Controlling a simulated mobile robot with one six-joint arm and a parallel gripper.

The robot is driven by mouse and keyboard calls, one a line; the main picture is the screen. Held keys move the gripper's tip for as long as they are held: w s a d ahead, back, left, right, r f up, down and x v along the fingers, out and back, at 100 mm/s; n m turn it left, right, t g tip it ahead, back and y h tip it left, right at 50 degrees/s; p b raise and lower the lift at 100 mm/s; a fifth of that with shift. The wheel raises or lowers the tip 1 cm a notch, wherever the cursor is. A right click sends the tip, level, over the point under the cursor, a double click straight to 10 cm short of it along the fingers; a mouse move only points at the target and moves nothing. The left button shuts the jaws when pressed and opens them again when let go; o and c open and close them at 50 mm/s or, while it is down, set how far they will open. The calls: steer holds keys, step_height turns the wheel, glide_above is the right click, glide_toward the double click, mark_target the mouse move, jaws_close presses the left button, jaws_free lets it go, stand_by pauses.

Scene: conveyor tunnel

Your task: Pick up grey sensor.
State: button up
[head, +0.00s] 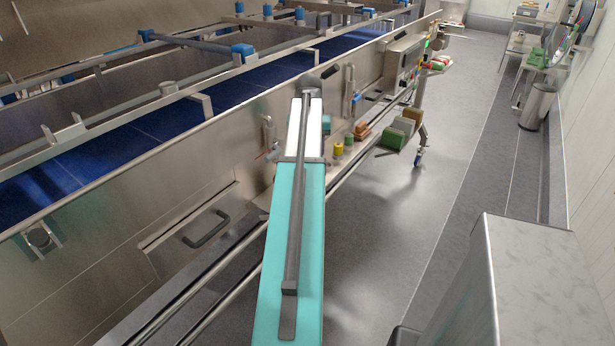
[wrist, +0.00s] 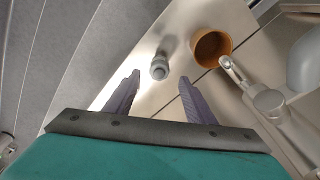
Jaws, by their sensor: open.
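A small grey cylindrical sensor (wrist: 159,67) stands on a pale metal ledge (wrist: 143,98) in the wrist view. My gripper (wrist: 158,77) is open, with one dark finger on each side of the picture's middle. The sensor shows between and just beyond the two fingertips, and I see no contact. How far the fingers are above the ledge is hard to tell. In the head view my arm reaches to the conveyor's side; its fingers are hidden there and I cannot make out the sensor.
An orange-brown cup (wrist: 222,41) stands right of the sensor, close to the right finger. A metal valve-like handle (wrist: 268,100) is further right. In the head view, yellow and brown items (head: 349,139) and a green box (head: 392,139) line the conveyor (head: 215,170) side.

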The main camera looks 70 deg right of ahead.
steer(key=shift+f, duration=0.25)
steer(key=shift+w+d+f+p, duration=0.15)
steer(key=shift+f+p, duration=0.25)
steer(key=shift+f, duration=0.9)
steer(key=shift+w+d+f+p, duration=0.1)
steer(key=shift+f+p, duration=0.3)
steer(key=shift+f, duration=0.9)
steer(key=c, duration=1.2)
